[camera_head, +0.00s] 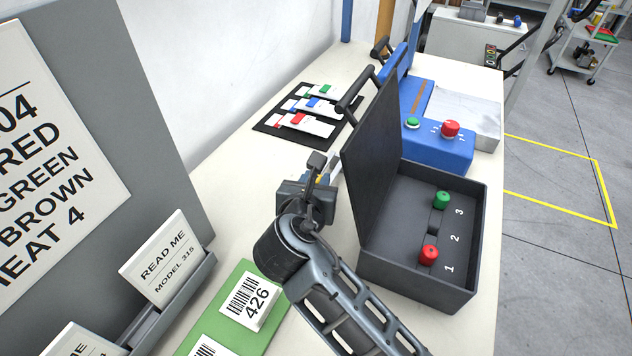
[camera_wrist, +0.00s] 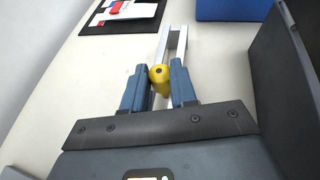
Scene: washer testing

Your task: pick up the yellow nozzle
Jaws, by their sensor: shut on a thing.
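The yellow nozzle (camera_wrist: 160,78) sits between the two fingers of my gripper (camera_wrist: 160,88) in the wrist view, and the fingers are shut on it. A pale metal rail-like piece (camera_wrist: 180,40) lies just beyond it; I cannot tell whether the nozzle touches it. In the head view my gripper (camera_head: 322,182) is over the table, left of the dark open case. There my wrist and arm hide most of the nozzle.
The dark case (camera_head: 478,235) stands open, with a green nozzle (camera_head: 441,200) and a red nozzle (camera_head: 429,255) inside. Its raised lid (camera_head: 370,165) is close on the right. A black mat (camera_head: 268,128) with cards and a blue device (camera_head: 455,155) lie farther back. A green board (camera_head: 212,318) lies in front.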

